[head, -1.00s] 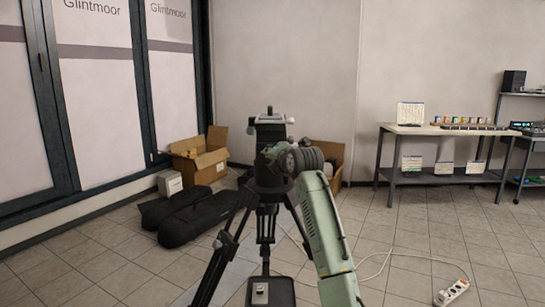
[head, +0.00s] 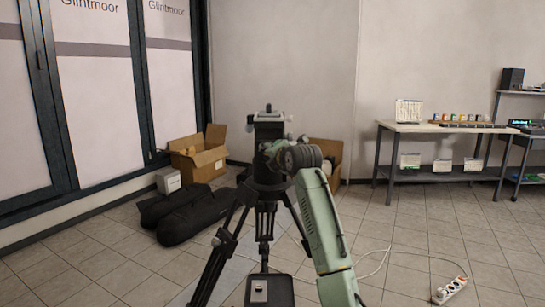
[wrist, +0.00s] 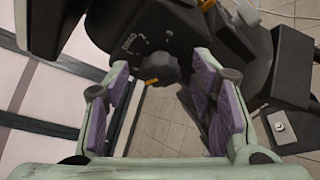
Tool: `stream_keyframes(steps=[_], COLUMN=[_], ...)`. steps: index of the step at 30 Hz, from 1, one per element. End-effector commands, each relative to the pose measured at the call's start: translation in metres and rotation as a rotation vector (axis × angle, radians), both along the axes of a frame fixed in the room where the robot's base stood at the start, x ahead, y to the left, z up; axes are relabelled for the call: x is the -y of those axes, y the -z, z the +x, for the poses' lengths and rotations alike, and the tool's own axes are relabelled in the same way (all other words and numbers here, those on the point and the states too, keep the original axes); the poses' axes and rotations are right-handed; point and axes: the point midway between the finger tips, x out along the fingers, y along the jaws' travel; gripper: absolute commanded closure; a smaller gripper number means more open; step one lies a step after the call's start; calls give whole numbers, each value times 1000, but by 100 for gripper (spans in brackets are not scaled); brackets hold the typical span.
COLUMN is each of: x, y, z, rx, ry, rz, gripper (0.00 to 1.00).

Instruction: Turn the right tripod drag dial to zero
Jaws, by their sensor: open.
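The black tripod (head: 264,222) stands upright in front of me in the head view, with its head (head: 269,130) on top. In the wrist view the dark drag dial (wrist: 152,65) sits on the tripod head's black housing (wrist: 105,30), with white markings around it and a small orange mark at its lower edge. My gripper (wrist: 160,68) is open, its purple pads on either side of the dial with gaps to both. In the head view my arm reaches the right side of the tripod head, and the dial cannot be made out there.
Black bags (head: 190,212) lie on the floor behind left, near open cardboard boxes (head: 200,158). The floor between is clear.

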Motion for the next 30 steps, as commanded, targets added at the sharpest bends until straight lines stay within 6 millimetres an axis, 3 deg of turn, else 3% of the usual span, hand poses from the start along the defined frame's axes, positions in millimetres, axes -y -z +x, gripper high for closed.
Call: stream_keyframes(steps=[5, 18, 24, 30], x=[6, 33, 37, 37], y=[-4, -24, -27, -27], z=[-15, -95, -109, -110], rx=[2, 1, 0, 0], ry=[1, 2, 0, 0], rz=[0, 0, 0, 0], gripper=[49, 49, 49, 49])
